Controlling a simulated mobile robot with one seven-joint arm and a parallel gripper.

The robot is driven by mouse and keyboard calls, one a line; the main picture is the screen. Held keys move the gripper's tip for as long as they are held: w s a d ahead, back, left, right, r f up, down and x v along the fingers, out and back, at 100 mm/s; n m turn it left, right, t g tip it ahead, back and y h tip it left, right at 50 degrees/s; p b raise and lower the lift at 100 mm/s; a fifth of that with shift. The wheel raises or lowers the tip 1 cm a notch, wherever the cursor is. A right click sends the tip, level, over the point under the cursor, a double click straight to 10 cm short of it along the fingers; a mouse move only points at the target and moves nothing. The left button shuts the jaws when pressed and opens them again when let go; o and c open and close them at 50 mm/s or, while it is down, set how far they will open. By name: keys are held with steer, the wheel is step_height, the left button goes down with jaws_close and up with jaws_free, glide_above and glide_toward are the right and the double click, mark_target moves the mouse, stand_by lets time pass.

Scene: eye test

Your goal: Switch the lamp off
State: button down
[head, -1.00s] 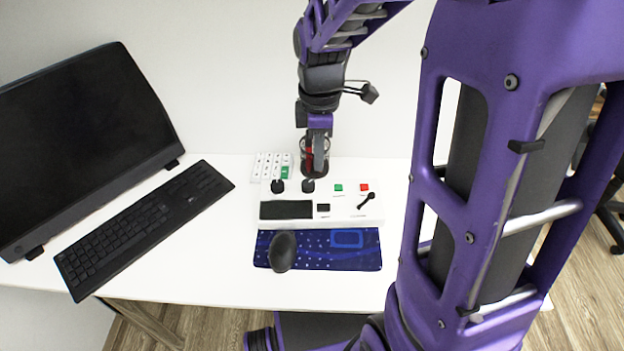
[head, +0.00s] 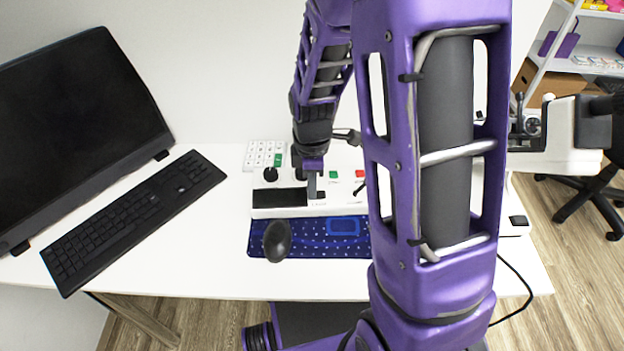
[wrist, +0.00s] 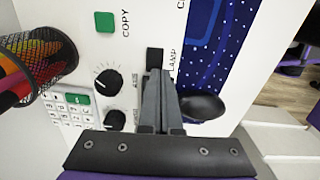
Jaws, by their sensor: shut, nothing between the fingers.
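A white control panel (head: 290,212) lies on the desk, with a black rocker switch (wrist: 155,58) marked LAMP in the wrist view. In the head view the switch (head: 320,194) is small and partly covered by my gripper (head: 311,194). My gripper (wrist: 158,76) is shut and empty, pointing down over the panel. Its tips appear right at the near end of the switch in the wrist view. I cannot tell whether they touch it or which way the switch is tipped. I cannot make out a lamp in either view.
The panel also carries a green COPY button (wrist: 104,21), a red button (head: 359,173), black knobs (wrist: 108,82) and a lever (head: 357,188). A mouse (head: 277,241) sits on a blue mat (head: 300,245) in front.

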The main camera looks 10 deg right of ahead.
steer(key=shift+f, duration=0.1)
steer(key=shift+f+b, duration=0.3)
steer(key=shift+f, duration=0.05)
steer(key=shift+r, duration=0.2)
steer(key=shift+s+d+r+p, duration=0.15)
steer(key=shift+d+r+p, duration=0.2)
steer(key=shift+d, duration=0.35)
step_height(320, 180, up, 14)
steer(key=a+p, duration=0.2)
steer(key=p, duration=0.2)
steer(key=shift+w+f+p, duration=0.15)
steer(key=shift+w+p, duration=0.05)
steer(key=shift+p, duration=0.2)
steer(key=shift+a, duration=0.1)
